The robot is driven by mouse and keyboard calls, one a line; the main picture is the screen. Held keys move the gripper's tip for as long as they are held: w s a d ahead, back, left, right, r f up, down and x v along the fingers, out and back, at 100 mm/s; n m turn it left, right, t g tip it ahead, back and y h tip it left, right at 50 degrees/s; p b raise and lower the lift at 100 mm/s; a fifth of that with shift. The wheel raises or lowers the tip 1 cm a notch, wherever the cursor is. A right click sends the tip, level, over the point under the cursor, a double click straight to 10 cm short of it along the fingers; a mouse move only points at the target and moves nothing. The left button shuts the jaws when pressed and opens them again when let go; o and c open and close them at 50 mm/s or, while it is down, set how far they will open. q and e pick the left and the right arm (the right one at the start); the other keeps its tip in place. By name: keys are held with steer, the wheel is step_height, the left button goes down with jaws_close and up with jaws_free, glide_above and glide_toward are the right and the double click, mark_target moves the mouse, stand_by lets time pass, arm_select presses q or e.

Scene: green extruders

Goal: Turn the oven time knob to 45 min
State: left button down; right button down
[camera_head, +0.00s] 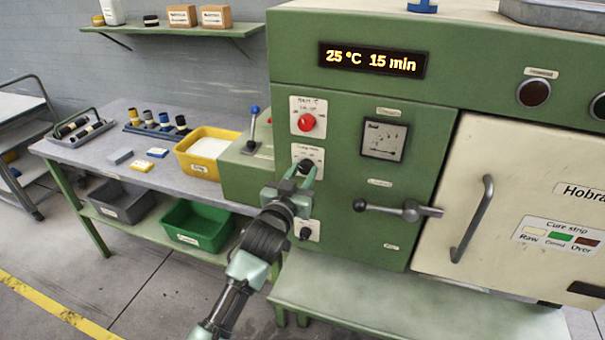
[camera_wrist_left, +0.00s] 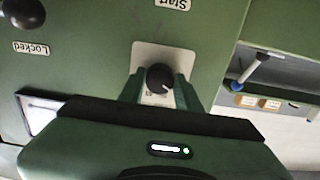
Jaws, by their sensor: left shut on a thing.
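The green oven's display (camera_head: 372,60) reads "25 °C 15 min". Below it a red knob (camera_head: 306,123) sits on the upper white plate. The black time knob (camera_head: 307,167) is on the middle white plate, partly hidden by my left gripper (camera_head: 297,178). In the left wrist view, which is upside down, the time knob (camera_wrist_left: 159,77) sits between the two fingertips of my left gripper (camera_wrist_left: 160,90), which is shut on it. The small print around the knob is too small to read. My right gripper is not in view.
A lower black knob (camera_head: 306,233) sits beneath the gripper. A dial gauge (camera_head: 384,141), a lever handle (camera_head: 400,209) and the cream oven door (camera_head: 520,190) are to the right. A small lever (camera_head: 253,125) stands to the left, beside the workbench (camera_head: 110,130) with a yellow bin (camera_head: 205,150).

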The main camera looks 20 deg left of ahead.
arm_select(q)
steer(key=shift+m, duration=0.4)
steer(key=m+p, duration=0.1)
steer(key=m, duration=0.1)
steer(key=shift+m, duration=0.4)
steer(key=m+p, duration=0.1)
steer(key=m, duration=0.2)
steer(key=shift+m, duration=0.3)
steer(key=m+p, duration=0.1)
steer(key=m, duration=0.3)
steer(key=shift+a, duration=0.1)
steer(key=shift+m+p, duration=0.55)
steer(key=shift+m, duration=1.65)
steer(key=c, duration=1)
jaws_free()
